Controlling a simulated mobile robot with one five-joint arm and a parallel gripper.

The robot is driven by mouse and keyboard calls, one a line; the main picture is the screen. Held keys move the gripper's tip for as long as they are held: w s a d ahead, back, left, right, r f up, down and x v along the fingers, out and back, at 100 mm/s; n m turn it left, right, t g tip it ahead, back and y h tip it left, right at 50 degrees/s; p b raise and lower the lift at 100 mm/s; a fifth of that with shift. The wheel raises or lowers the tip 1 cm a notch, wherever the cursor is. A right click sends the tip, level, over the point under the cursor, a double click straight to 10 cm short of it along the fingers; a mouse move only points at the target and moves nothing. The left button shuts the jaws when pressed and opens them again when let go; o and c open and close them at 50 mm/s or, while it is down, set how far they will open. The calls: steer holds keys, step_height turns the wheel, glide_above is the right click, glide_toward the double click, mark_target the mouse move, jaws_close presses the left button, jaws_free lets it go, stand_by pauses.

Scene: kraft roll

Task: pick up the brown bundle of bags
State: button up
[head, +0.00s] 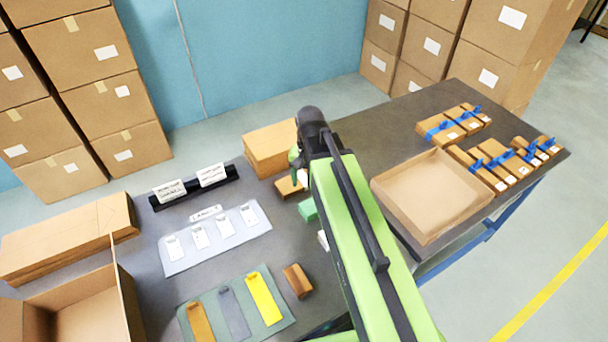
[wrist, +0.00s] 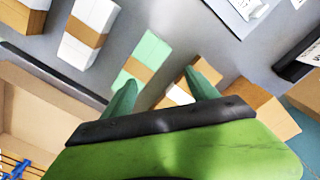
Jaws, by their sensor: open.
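A brown bundle with a white band (head: 289,186) lies on the dark table by the end of my arm in the head view. In the wrist view the brown bundle (wrist: 205,68) is partly covered by my right-hand finger. My gripper (wrist: 160,77) is open, with its fingers apart near the brown bundle and a green bundle (wrist: 152,50). Nothing shows held between them. In the head view my arm hides much of the gripper (head: 297,160). I cannot tell its height above the bundle.
A white bundle with a brown band (wrist: 88,32) lies beyond the green one. A flat carton stack (head: 268,150) is close behind the brown bundle. An open shallow box (head: 425,192) stands to the right. A brown roll-like piece (head: 298,281) lies nearer the front.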

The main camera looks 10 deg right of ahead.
steer(key=o, duration=0.5)
steer(key=w+r+m+p, duration=0.2)
steer(key=w+m, duration=0.1)
steer(key=w+r+m+p, duration=0.1)
steer(key=w+r+m, duration=0.2)
steer(key=w+r+m+p, duration=0.2)
steer(key=w+m, duration=0.1)
steer(key=shift+w+a+r+m+p, duration=0.15)
steer(key=shift+w+r+m+p, duration=0.15)
steer(key=shift+w+r, duration=0.1)
steer(key=b, duration=1.3)
glide_above(303, 177)
steer(key=f, duration=1.3)
steer(key=shift+s+a, duration=0.3)
steer(key=shift+s, duration=0.05)
steer(key=shift+r, duration=0.15)
steer(key=f+b, duration=0.5)
steer(key=shift+w+d+f, duration=0.2)
steer(key=shift+w+d, duration=0.1)
steer(key=shift+r, duration=0.2)
steer(key=c, duration=1.7)
